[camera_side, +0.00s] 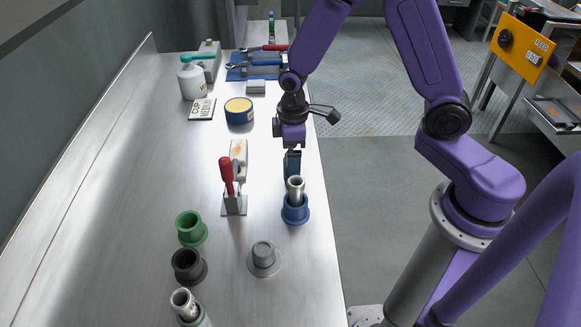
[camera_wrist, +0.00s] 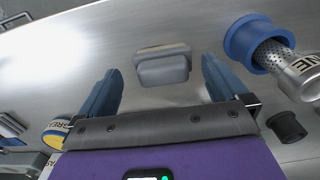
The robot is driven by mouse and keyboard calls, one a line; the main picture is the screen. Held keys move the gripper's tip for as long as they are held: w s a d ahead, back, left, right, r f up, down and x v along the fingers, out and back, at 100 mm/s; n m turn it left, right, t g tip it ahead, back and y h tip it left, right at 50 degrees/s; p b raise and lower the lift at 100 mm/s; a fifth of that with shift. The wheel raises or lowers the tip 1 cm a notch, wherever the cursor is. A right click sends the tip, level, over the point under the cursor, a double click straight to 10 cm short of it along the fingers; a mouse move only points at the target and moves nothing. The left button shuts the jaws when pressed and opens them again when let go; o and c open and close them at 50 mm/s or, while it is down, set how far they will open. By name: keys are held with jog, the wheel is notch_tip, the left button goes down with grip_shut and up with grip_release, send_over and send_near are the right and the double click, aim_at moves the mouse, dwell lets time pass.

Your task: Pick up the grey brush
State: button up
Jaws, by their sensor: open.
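The grey brush (camera_wrist: 162,68) lies on the metal bench, a grey block with a pale strip along its top edge in the wrist view. My gripper (camera_wrist: 161,75) is open, with one blue finger to each side of the brush in that picture. The fingers do not visibly touch it, and I cannot tell how far above it they are. In the side view my gripper (camera_side: 292,167) points down over the bench near its right edge. I cannot make out the brush there; my gripper seems to hide it.
A blue cup (camera_side: 295,212) holding a perforated metal cylinder (camera_side: 296,188) stands close to my gripper on the near side. A red-handled clamp (camera_side: 229,180) stands to the left. A blue-yellow tin (camera_side: 239,111) is farther back. Green (camera_side: 192,229) and black (camera_side: 188,267) cups stand nearer the camera.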

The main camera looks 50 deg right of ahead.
jog(key=shift+s+a+f, duration=0.1)
jog(key=shift+f, duration=1.85)
jog(key=c, duration=1)
jog(key=shift+r, duration=0.15)
